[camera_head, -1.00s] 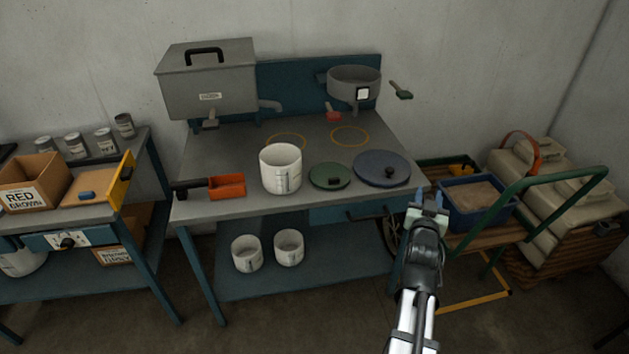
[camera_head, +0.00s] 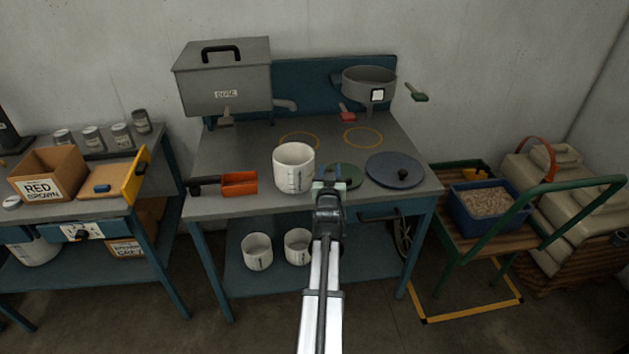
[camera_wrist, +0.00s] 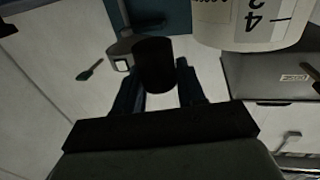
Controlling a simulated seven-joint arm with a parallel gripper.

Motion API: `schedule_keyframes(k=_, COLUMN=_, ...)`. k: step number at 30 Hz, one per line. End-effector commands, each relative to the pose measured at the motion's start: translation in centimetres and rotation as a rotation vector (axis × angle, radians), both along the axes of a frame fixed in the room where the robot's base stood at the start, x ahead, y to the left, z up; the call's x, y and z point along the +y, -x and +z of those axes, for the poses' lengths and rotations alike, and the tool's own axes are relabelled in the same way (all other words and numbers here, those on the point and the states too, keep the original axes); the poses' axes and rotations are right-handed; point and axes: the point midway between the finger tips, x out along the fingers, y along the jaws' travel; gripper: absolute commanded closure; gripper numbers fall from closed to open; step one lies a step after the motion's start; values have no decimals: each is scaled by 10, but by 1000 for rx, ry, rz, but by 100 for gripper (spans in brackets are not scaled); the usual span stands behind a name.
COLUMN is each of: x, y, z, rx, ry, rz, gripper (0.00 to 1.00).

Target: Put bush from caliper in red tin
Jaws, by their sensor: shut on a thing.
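My gripper (camera_head: 329,186) is in front of the workbench, just right of the white pot (camera_head: 293,168) and over the green lid's near edge. In the wrist view, my gripper (camera_wrist: 160,75) is shut on a short dark cylinder (camera_wrist: 155,66), which shows between the fingers. I cannot tell for certain whether it is the bush. The cylinder is hidden in the head view. An orange-red open tin (camera_head: 239,183) with a black handle lies on the bench, left of the pot. I cannot make out a caliper for certain.
A green lid (camera_head: 347,171) and a blue lid (camera_head: 394,170) lie right of the pot. A grey box (camera_head: 224,76) and a grey pan (camera_head: 369,87) stand behind. Bench top between tin and grey box is clear.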

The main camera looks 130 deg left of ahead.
Motion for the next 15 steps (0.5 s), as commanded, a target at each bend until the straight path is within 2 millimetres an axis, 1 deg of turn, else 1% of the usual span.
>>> schedule_keyframes(k=1, x=16, y=11, z=2, rx=1, ry=-2, rz=3, gripper=98)
schedule_keyframes(k=3, x=24, y=18, z=8, rx=1, ry=-3, rz=8, gripper=98)
schedule_keyframes(k=11, x=21, y=19, z=17, rx=1, ry=-1, rz=20, gripper=98)
schedule_keyframes(k=13, x=21, y=19, z=17, rx=1, ry=-1, rz=22, gripper=98)
schedule_keyframes(k=15, x=21, y=20, z=13, rx=1, ry=1, rz=23, gripper=98)
